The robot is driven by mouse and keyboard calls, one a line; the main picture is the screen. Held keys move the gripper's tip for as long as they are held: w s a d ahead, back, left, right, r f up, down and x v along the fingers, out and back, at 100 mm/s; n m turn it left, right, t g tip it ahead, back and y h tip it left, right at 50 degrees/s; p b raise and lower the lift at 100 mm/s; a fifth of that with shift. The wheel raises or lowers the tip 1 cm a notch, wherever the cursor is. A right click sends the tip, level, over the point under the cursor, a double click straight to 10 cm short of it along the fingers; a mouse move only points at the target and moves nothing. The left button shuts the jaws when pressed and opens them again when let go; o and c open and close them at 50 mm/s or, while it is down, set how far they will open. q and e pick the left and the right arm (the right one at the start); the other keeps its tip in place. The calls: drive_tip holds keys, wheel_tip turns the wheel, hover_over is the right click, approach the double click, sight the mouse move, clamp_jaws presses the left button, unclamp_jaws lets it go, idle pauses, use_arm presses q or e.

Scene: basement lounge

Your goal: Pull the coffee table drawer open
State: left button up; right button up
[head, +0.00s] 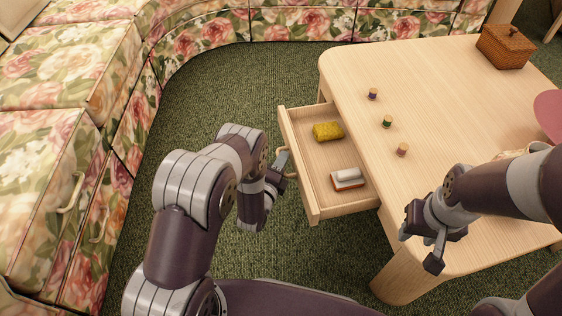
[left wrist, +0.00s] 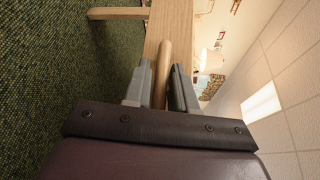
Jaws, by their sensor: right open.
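The wooden coffee table (head: 450,110) stands at the right in the head view. Its drawer (head: 313,200) is pulled out well to the left, with the inside showing. My left gripper (head: 286,165) is at the drawer front, its fingers on either side of the handle (head: 279,152). In the left wrist view the handle bar (left wrist: 163,72) lies between the two fingers of this gripper (left wrist: 160,88), which appear closed on it. My right gripper (head: 421,248) is open and empty, over the near part of the table.
A yellow item (head: 328,131) and a white-and-orange item (head: 347,178) lie in the drawer. Several small spools (head: 387,121) and a wicker box (head: 506,46) stand on the tabletop. A floral sofa (head: 75,90) curves along the left and back. Green carpet (head: 220,90) lies clear between.

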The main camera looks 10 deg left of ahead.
use_arm(q)
drive_tip(key=shift+s+r, duration=0.1)
drive_tip(key=shift+s, duration=0.1)
drive_tip(key=s+a+r+p, duration=0.1)
drive_tip(key=s+p, duration=0.4)
drive_tip(key=s, duration=0.7)
drive_tip(key=shift+a+r, duration=0.15)
drive_tip(key=shift+a, duration=0.15)
